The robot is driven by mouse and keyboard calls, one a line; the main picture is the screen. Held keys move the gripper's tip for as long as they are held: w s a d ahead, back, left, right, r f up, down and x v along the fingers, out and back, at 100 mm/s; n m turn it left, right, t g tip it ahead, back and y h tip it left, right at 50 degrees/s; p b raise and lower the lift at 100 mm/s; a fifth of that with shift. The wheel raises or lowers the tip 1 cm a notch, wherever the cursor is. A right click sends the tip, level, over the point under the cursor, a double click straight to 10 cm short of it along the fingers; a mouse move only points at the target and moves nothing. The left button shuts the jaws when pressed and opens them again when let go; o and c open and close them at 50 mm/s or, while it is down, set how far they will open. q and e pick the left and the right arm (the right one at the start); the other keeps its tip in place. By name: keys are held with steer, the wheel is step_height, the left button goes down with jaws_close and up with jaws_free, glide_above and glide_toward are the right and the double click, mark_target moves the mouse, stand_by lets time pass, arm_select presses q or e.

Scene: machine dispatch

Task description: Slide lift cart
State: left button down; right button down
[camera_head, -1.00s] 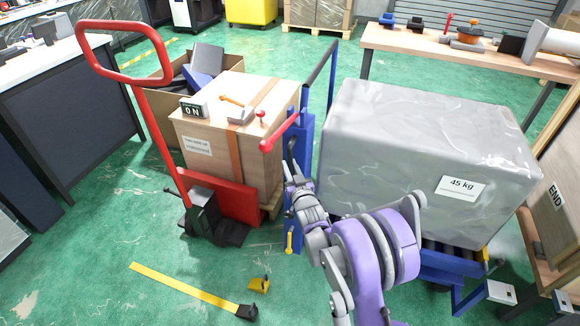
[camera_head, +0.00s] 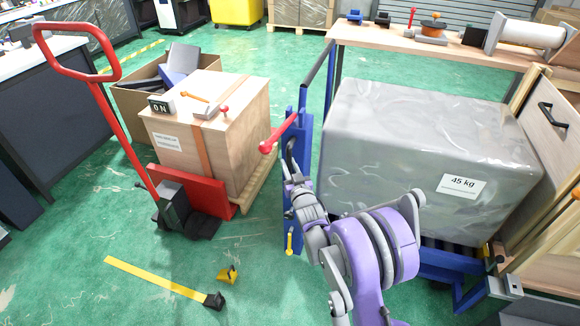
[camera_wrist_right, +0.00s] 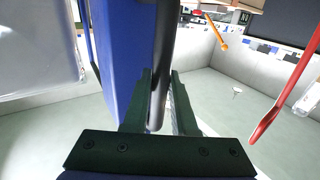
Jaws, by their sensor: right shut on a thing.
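The blue lift cart (camera_head: 302,205) has an upright frame with a dark top bar and a red lever (camera_head: 277,133). A big grey wrapped block labelled 45 kg (camera_head: 400,150) sits on its roller bed (camera_head: 455,258). My right gripper (camera_head: 291,165) is at the near-left upright of the cart. In the right wrist view its two dark fingers are shut around a dark bar beside the blue panel (camera_wrist_right: 125,45). The finger contact is partly hidden in the head view. My left gripper is not in view.
A red pallet jack (camera_head: 110,110) with a wooden crate (camera_head: 240,115) stands left of the cart. A wooden crate with a black handle (camera_head: 550,110) stands close at the block's right. A workbench (camera_head: 450,45) is behind. Yellow tape (camera_head: 160,281) lies on the open green floor at front left.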

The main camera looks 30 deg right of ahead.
steer(key=shift+s+d+f, duration=0.1)
steer(key=shift+d, duration=0.15)
steer(key=c, duration=0.7)
jaws_free()
steer(key=shift+s+d, duration=0.1)
steer(key=shift+s, duration=0.1)
steer(key=v, duration=1)
steer(key=shift+s+p, duration=0.3)
steer(key=shift+p, duration=0.05)
